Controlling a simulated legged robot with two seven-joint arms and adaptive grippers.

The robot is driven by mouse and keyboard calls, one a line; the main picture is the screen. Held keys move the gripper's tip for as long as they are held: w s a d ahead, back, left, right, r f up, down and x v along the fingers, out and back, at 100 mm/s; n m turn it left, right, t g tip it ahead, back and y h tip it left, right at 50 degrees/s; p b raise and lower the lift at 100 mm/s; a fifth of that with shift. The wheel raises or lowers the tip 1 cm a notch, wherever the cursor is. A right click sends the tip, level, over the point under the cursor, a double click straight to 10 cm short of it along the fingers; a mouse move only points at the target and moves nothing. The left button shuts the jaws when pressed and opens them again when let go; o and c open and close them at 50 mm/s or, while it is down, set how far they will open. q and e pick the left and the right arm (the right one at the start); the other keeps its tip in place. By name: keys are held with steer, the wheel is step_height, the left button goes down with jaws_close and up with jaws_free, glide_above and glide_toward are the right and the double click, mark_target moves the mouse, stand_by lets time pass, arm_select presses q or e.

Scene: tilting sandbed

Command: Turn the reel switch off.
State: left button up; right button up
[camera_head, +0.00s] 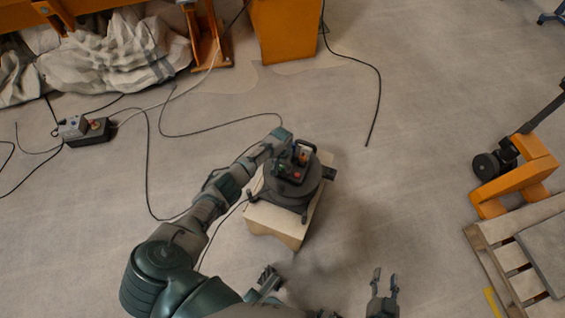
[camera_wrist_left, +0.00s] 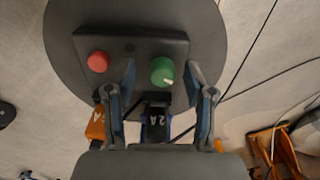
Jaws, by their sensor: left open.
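The round dark cable reel (camera_head: 317,181) sits on a pale wooden box. In the left wrist view its black panel (camera_wrist_left: 130,46) carries a red button (camera_wrist_left: 97,61) and a green knob (camera_wrist_left: 162,71) with a pale mark. My left gripper (camera_head: 290,159) is over the reel. In the left wrist view its two fingers are open on either side of the knob; whether they touch it I cannot tell. My right gripper (camera_head: 384,280) is open, empty and apart from the reel, low in the head view.
An orange plug (camera_wrist_left: 96,124) and a dark plug (camera_wrist_left: 156,124) sit below the panel. The wooden box (camera_head: 287,226) stands on the floor. Black cables run across the floor. A control box (camera_head: 88,131) lies left; an orange pallet truck (camera_head: 515,176) and pallet (camera_head: 480,247) stand right.

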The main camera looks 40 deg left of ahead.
mark_target(282, 167)
arm_select(q)
step_height(282, 167, up, 12)
stand_by(0.4)
steer(key=shift+f, duration=0.1)
